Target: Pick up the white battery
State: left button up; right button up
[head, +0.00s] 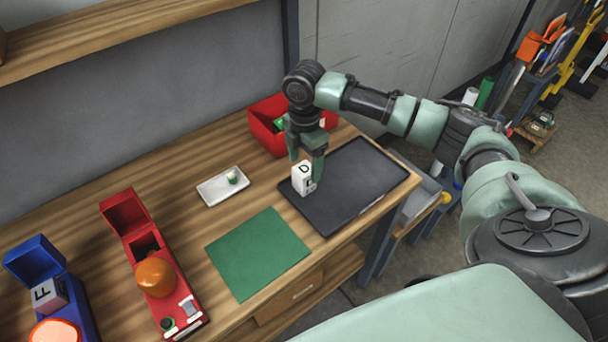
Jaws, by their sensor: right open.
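The white battery (302,181), a small upright block with dark letters on its faces, stands on the left part of the black mat (362,178). My right gripper (305,163) points down over it and is open. One finger is behind the block's top left and the other beside its right side. I cannot tell whether either finger touches it. My left gripper is not in view.
A red bin (262,127) stands behind the gripper. A white tray (212,190) with a small greenish item and a green mat (257,252) lie to the left. A red lamp unit (127,213) with an orange dome and a blue one (37,258) holding an F block stand further left.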

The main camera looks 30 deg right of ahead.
aim_at(304, 168)
jog(key=f, duration=0.2)
jog(key=shift+w+d+f+p, duration=0.15)
jog(key=shift+w+f+p, duration=0.1)
jog(key=shift+f+p, duration=0.15)
jog(key=shift+w+f, duration=0.1)
jog(key=shift+f, duration=0.5)
grip_shut()
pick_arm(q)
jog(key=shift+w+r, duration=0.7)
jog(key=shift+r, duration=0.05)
pick_arm(e)
jog(key=shift+r, duration=0.15)
